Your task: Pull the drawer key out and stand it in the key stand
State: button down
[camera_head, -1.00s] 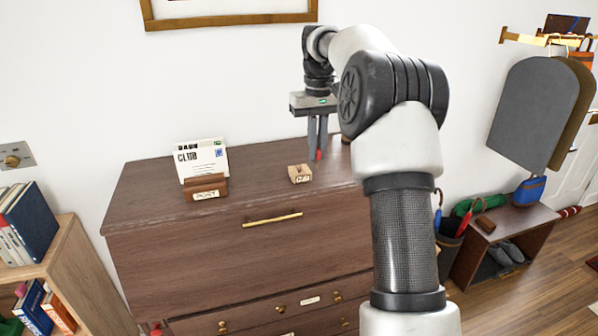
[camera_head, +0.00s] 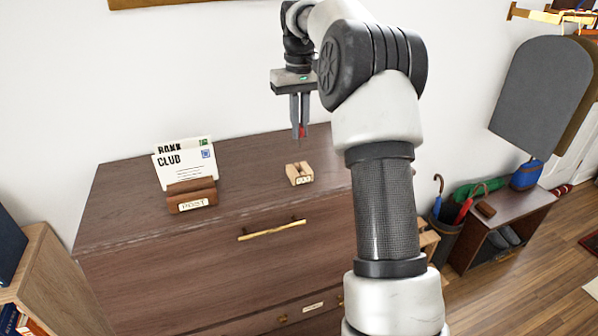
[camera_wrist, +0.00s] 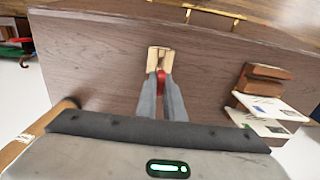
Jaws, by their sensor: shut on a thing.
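The key stand (camera_head: 299,176) is a small pale wooden block with a slot and a label, standing on top of the brown dresser. In the wrist view the stand (camera_wrist: 154,54) lies just beyond my fingertips. My gripper (camera_head: 300,133) points down above the stand, apart from it in the head view, and is shut on a small red thing, apparently the drawer key (camera_head: 302,131). The red part also shows between the fingertips in the wrist view (camera_wrist: 161,76). The rest of the key is hidden or too small to make out.
A wooden post holder (camera_head: 191,195) with envelopes stands on the dresser top (camera_head: 240,165), left of the stand. A brass handle (camera_head: 272,230) is on the dresser front. The dresser top between holder and stand is clear. A bookcase is at lower left.

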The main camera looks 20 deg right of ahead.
notch_tip(320, 180, down, 9)
jog(key=shift+f, duration=0.15)
dwell(0.4)
jog(key=shift+f, duration=0.1)
jog(key=c, duration=1.9)
grip_release()
jog(key=shift+o, duration=0.2)
jog(key=shift+f, duration=0.1)
